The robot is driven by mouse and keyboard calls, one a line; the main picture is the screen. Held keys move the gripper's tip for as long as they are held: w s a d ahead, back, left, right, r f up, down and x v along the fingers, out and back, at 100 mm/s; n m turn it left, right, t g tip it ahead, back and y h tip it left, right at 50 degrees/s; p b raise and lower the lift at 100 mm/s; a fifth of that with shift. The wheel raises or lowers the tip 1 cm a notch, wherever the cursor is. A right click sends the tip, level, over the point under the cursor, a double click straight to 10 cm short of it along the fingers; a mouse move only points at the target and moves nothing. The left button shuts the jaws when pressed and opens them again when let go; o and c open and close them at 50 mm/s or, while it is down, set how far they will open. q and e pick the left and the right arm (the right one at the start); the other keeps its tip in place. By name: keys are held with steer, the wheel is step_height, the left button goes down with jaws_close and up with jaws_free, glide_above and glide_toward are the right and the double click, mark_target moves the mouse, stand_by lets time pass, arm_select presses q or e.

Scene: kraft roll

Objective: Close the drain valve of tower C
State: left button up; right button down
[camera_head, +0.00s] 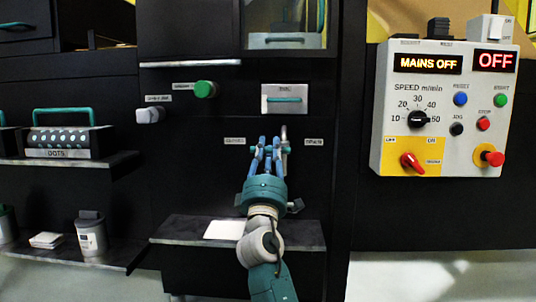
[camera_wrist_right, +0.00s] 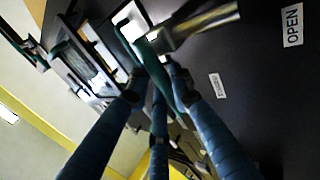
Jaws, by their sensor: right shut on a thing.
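The drain valve shows as a pale metal handle (camera_head: 285,138) on the dark panel in the head view, standing roughly upright between two small labels. The left label (camera_head: 235,141) seems to read CLOSED; the right label (camera_head: 314,142) is too small to read surely. My right gripper (camera_head: 268,150), teal with blue fingers, is at the handle and shut on it. In the right wrist view its fingers (camera_wrist_right: 160,85) close around a teal part beside a metal bar (camera_wrist_right: 205,25). An OPEN label (camera_wrist_right: 292,25) is on the panel there. The fingers hide part of the handle. My left gripper is out of view.
Above are a green knob (camera_head: 205,89), a grey knob (camera_head: 149,115) and a plate with a teal handle (camera_head: 285,99). A shelf (camera_head: 185,230) juts out below. At right, a control box (camera_head: 450,110) reads MAINS OFF and OFF. Side shelves hold containers.

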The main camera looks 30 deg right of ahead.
steer(key=shift+f, duration=0.15)
steer(key=c, duration=1.6)
jaws_free()
steer(key=shift+o, duration=0.2)
steer(key=shift+s+a+f, duration=0.15)
steer(key=shift+s+a, duration=0.05)
steer(key=v, duration=0.6)
steer(key=shift+s+a+f, duration=0.2)
steer(key=shift+s, duration=0.1)
